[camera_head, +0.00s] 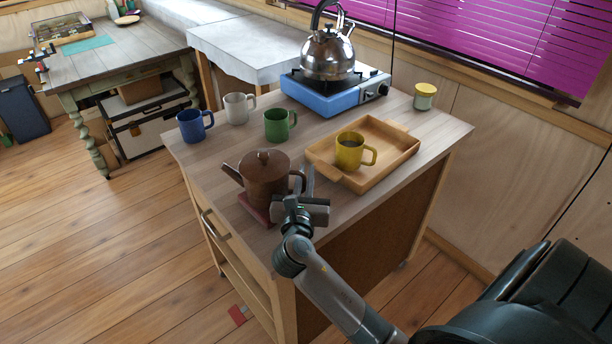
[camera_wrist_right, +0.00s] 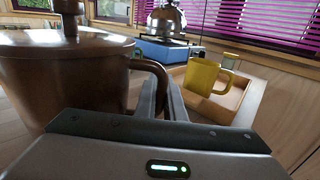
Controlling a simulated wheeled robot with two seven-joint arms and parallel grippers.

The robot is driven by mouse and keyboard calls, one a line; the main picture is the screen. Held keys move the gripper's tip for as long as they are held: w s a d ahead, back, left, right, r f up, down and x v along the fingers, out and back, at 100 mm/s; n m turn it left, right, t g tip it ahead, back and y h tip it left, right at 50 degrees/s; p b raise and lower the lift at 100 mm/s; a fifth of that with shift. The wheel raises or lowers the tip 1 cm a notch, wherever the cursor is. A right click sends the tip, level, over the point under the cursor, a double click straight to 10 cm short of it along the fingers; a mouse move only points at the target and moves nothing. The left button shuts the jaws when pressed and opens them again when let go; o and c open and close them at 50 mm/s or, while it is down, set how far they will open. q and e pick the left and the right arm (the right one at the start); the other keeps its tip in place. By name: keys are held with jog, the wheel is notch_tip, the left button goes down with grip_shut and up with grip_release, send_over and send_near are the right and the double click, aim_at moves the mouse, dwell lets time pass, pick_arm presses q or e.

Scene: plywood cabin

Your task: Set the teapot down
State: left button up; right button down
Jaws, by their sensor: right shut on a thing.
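The brown teapot (camera_head: 264,180) is upright at the front left of the wooden cart top (camera_head: 340,205), over a dark red mat (camera_head: 254,208). I cannot tell whether it touches the mat or is slightly above it. My right gripper (camera_head: 306,184) is at the teapot's right side, shut on its handle. In the right wrist view the teapot (camera_wrist_right: 60,75) fills the left, and its handle (camera_wrist_right: 158,80) runs down to my right gripper's fingers (camera_wrist_right: 168,100). The spout points left in the head view. My left gripper is not in view.
Blue (camera_head: 194,126), white (camera_head: 238,108) and green (camera_head: 278,124) mugs stand behind the teapot. A yellow mug (camera_head: 350,152) stands in a wooden tray (camera_head: 398,158) to the right. A kettle (camera_head: 328,54) sits on a blue stove (camera_head: 330,98). A small jar (camera_head: 424,98) stands at the back right.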

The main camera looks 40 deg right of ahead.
jog(key=shift+f, duration=0.15)
jog(key=shift+f, duration=0.15)
jog(key=c, duration=1.8)
grip_release()
jog(key=shift+c, duration=0.2)
jog(key=shift+s+a, duration=0.5)
jog(key=b+v, duration=0.2)
jog(key=v, duration=0.7)
jog(key=shift+s+a, duration=0.55)
jog(key=shift+s, duration=0.1)
